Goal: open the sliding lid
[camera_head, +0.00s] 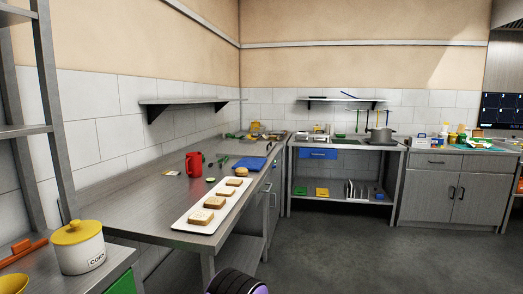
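I cannot make out a sliding lid or a sneeze screen in this view. The one plain lid I see is the round yellow lid (78,232) on a white canister (82,256) with dark lettering, on a counter at the lower left. A dark ribbed part with a pale purple edge shows at the bottom middle; it may be part of my arm. Neither of my grippers can be seen.
A long steel table (125,204) along the left wall holds a white tray (190,219) with bread slices, a red jug (194,164) and a blue board (249,163). A grey cabinet (437,190) stands at the back right. The floor (375,255) in front is clear.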

